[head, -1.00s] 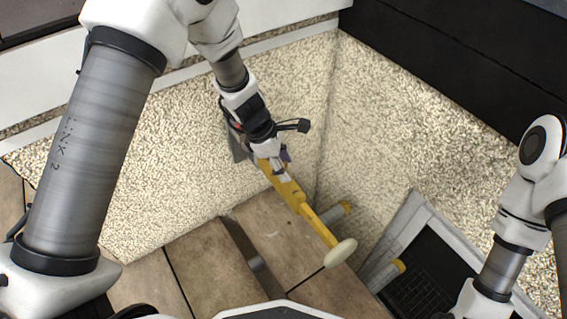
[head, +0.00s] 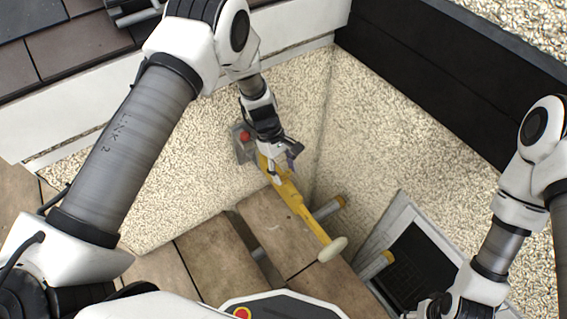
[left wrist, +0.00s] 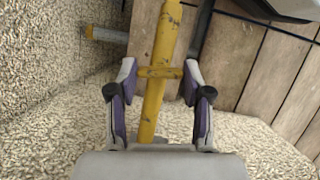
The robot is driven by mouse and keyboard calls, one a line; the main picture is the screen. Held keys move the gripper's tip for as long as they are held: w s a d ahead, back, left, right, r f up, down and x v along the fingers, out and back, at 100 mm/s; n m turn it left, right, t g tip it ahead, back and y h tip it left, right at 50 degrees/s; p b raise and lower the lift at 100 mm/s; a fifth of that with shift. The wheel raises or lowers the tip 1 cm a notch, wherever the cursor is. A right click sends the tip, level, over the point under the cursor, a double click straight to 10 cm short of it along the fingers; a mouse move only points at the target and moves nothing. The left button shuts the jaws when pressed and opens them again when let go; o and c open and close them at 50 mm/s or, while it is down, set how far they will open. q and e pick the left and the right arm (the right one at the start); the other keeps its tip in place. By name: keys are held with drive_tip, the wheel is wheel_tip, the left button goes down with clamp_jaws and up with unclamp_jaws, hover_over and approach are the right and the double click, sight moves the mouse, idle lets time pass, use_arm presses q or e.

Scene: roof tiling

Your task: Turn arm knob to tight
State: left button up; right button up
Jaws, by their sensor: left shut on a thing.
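A yellow arm (head: 298,204) with a pale rounded end pad (head: 332,249) slopes down from a grey bracket (head: 241,148) on the pebbled wall. In the left wrist view the yellow arm (left wrist: 162,40) runs up the middle, with a short yellow crossbar knob (left wrist: 160,72) across it. My left gripper (head: 279,171) is at the upper part of the arm. In the left wrist view its fingertips (left wrist: 158,74) are shut on the two ends of the knob. My right gripper (head: 432,306) shows only partly at the bottom edge, and its jaws are unclear.
A red button-like part (head: 245,136) sits on the bracket. Wooden planks (head: 265,225) lie below the arm. Yellow-ended grey tubes (head: 376,266) and a dark framed panel (head: 424,262) are to the right. Pebbled walls meet in a corner close behind the arm.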

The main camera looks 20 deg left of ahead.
use_arm(q)
drive_tip(key=shift+m+g+p, duration=0.4)
drive_tip(key=shift+m, duration=0.5)
drive_tip(key=shift+s, duration=0.1)
drive_tip(key=o, duration=1.2)
drive_tip(key=shift+f, duration=0.1)
drive_tip(key=shift+c, duration=0.2)
drive_tip(key=v, duration=0.7)
drive_tip(key=shift+r, duration=0.3)
drive_tip(key=shift+d, duration=0.1)
